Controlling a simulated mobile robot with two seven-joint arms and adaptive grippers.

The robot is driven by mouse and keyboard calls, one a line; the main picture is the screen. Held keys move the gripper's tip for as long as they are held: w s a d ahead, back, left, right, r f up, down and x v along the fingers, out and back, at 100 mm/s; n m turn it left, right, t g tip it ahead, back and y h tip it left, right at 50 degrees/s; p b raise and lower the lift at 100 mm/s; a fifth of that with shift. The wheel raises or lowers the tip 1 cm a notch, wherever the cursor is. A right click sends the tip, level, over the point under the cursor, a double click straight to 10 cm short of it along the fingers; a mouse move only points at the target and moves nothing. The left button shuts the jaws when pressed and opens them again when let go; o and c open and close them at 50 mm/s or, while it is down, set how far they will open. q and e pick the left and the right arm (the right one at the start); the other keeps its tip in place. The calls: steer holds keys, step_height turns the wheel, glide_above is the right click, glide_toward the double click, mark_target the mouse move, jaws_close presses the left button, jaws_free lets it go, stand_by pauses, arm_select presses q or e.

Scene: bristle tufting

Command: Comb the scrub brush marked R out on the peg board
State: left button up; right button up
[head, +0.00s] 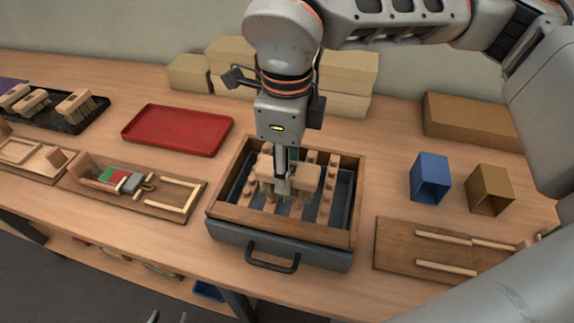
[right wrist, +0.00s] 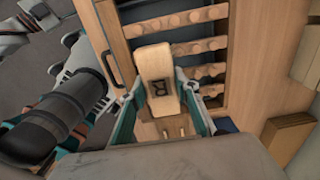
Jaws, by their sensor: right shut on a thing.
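The scrub brush (head: 306,176) is a pale wooden block with tan bristles on its underside. My right gripper (head: 284,185) is shut on it over the peg board. In the right wrist view, the brush (right wrist: 154,68) lies between the fingers of my right gripper (right wrist: 164,104), with a dark R-like mark on its face. The peg board (head: 225,212) is a wooden frame with rows of pegs and a grey handled front. The bristles hang among the peg rows; contact is unclear. Only the fingertips of my left gripper (head: 168,317) show, apart and empty, at the bottom edge.
A red tray (head: 175,131) stands to the left. A black tray (head: 97,117) with brushes and a wooden fixture (head: 150,206) with red and green pieces are farther left. Blue (head: 430,176) and tan bins (head: 489,190) and a board (head: 395,243) are right. Boxes (head: 347,75) line the back.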

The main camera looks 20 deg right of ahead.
steer(key=shift+f, duration=0.4)
